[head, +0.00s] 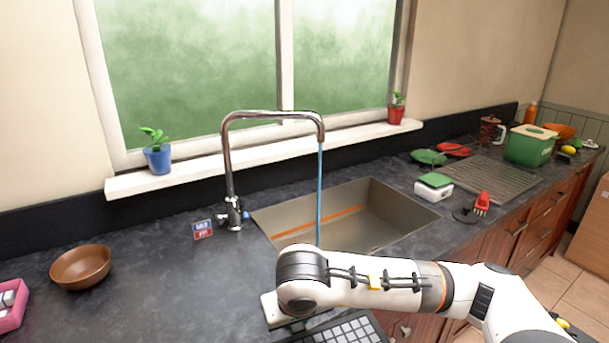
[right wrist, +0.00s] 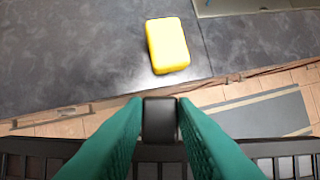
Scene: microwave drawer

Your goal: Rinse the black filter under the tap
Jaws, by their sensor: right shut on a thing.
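The black filter (head: 345,330) is a dark frame with pale grid cells, partly hidden by my right arm and cut by the lower edge in the head view. In the right wrist view the filter (right wrist: 290,166) spans the bottom, and its dark block-like grip sits between my green fingers. My right gripper (right wrist: 160,120) is shut on it, in front of the counter edge. The chrome tap (head: 229,150) runs a blue water stream (head: 320,190) into the steel sink (head: 400,205). The sink is beyond my right forearm. My left gripper is not in view.
A yellow sponge (right wrist: 167,45) lies on the counter ahead of the right gripper. A wooden bowl (head: 80,267) and pink box (head: 10,305) stand left. A white-and-green scale (head: 434,187), red brush (head: 482,203) and drying rack (head: 490,178) are right of the sink.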

